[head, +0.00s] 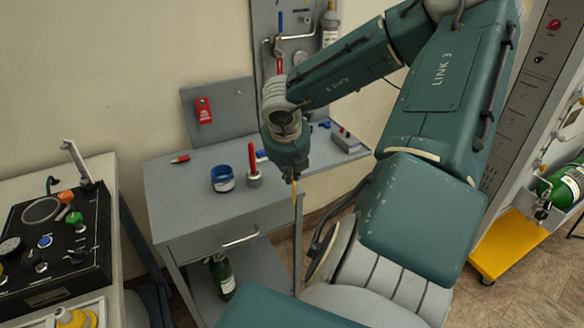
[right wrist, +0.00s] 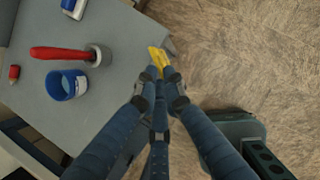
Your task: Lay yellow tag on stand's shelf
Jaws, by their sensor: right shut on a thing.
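My right gripper (head: 293,179) is shut on the yellow tag (head: 295,192), which hangs as a thin strip below the fingertips. In the right wrist view, the tag (right wrist: 158,57) shows just past the fingertips (right wrist: 163,76), over the edge of the grey tabletop. The grey stand (head: 192,212) has a top, a drawer with a handle, and a lower shelf (head: 256,268). The gripper is at the right front of the stand, above the lower shelf's level. Whether the tag touches the stand, I cannot tell. My left gripper is not in view.
On the top are a blue cup (head: 222,183), a red-handled tool (head: 253,175) and a small red item (head: 180,159). A green bottle (head: 222,277) stands on the lower shelf at left. A black control panel (head: 55,245) is at far left.

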